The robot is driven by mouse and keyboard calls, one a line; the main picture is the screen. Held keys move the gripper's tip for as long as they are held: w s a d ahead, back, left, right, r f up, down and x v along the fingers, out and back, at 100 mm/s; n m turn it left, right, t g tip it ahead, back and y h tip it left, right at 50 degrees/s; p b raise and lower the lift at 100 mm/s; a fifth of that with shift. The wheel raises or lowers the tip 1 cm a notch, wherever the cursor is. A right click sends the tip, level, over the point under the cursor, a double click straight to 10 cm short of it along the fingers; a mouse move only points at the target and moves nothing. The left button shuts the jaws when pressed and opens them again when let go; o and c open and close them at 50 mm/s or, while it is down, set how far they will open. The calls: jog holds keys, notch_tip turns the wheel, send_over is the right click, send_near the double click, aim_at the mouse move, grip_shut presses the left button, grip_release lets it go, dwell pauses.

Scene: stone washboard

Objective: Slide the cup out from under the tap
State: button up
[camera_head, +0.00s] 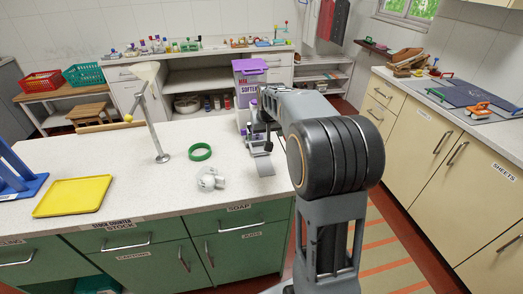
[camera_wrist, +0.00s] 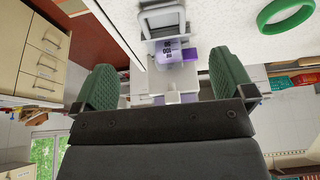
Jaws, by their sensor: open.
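A white dispenser with a purple lid (camera_head: 250,68) and a softener label stands at the counter's far right end. In the wrist view a purple and white labelled part (camera_wrist: 167,50) shows beyond my fingers. My gripper (camera_wrist: 165,88) is open, with its two green fingers wide apart; a pale, boxy shape (camera_wrist: 180,88) shows between them, and I cannot tell if it is the cup. In the head view my arm hides much of the area below the dispenser, so the tap and cup cannot be made out clearly.
A green ring (camera_head: 200,152) and a small white object (camera_head: 210,179) lie on the pale counter (camera_head: 130,175). A yellow tray (camera_head: 73,196) and a lamp-like stand (camera_head: 158,125) are further left. The counter's right edge is close to my arm.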

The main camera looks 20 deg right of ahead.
aim_at(261, 152)
jog(key=p+x, duration=0.1)
jog(key=x, duration=1.1)
jog(key=shift+f, duration=0.15)
jog(key=c, duration=1)
jog(key=shift+a, duration=0.1)
jog(key=shift+c, duration=0.3)
